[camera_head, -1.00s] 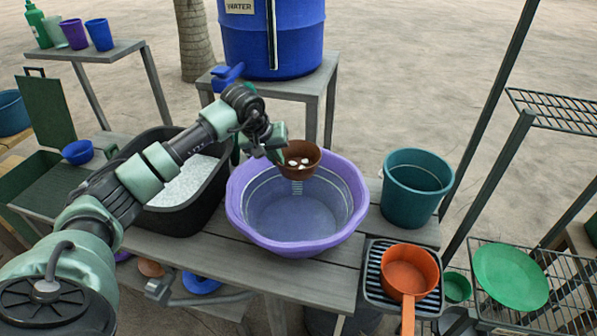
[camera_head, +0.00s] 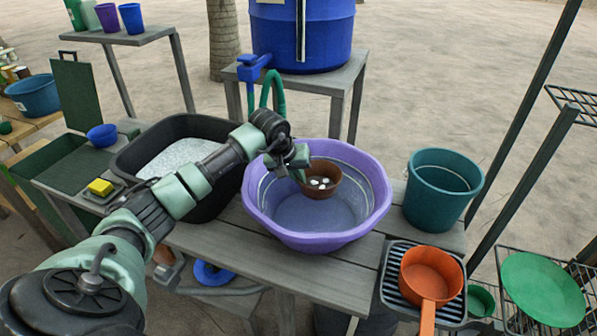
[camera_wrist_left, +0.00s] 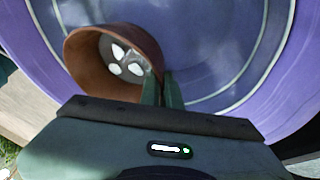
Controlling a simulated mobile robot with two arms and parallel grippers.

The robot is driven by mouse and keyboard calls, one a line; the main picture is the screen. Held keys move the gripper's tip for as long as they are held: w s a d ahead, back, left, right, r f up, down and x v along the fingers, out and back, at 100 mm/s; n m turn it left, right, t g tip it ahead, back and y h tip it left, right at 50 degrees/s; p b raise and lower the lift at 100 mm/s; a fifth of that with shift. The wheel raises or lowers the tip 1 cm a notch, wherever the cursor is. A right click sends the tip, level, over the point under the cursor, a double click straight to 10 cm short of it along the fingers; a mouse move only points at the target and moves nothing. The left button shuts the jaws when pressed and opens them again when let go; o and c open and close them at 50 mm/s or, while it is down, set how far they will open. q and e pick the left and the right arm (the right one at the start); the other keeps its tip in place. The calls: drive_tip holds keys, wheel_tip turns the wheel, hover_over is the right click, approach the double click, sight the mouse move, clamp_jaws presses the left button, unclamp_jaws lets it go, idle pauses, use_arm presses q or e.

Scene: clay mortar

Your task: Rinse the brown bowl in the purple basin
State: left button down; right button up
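The brown bowl (camera_head: 322,191) is inside the rim of the purple basin (camera_head: 262,222), near its back wall. White spots show in the bowl; I cannot tell whether they are residue or reflections. My left gripper (camera_head: 303,178) is shut on the bowl's left rim in the head view. The left wrist view also shows the bowl (camera_wrist_left: 88,75) at the fingers (camera_wrist_left: 161,88), with the purple basin (camera_wrist_left: 215,60) below and around it. Whether the bowl touches the basin's bottom cannot be told. My right gripper is not in view.
A black tub (camera_head: 135,160) stands left of the basin, and a teal bucket (camera_head: 440,195) stands right. An orange pan (camera_head: 430,273) sits on a ribbed rack at front right. A blue water barrel (camera_head: 325,35) with a green hose (camera_head: 275,88) stands behind. A yellow sponge (camera_head: 100,187) lies left.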

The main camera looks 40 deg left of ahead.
use_arm(q)
drive_tip(key=shift+f+b, duration=1.25)
drive_tip(key=shift+f, duration=1.6)
drive_tip(key=shift+f, duration=0.15)
drive_tip(key=shift+f+b, duration=0.25)
drive_tip(key=shift+b, duration=0.2)
drive_tip(key=shift+f, duration=0.2)
drive_tip(key=shift+r+b, duration=0.15)
drive_tip(key=shift+b, duration=0.15)
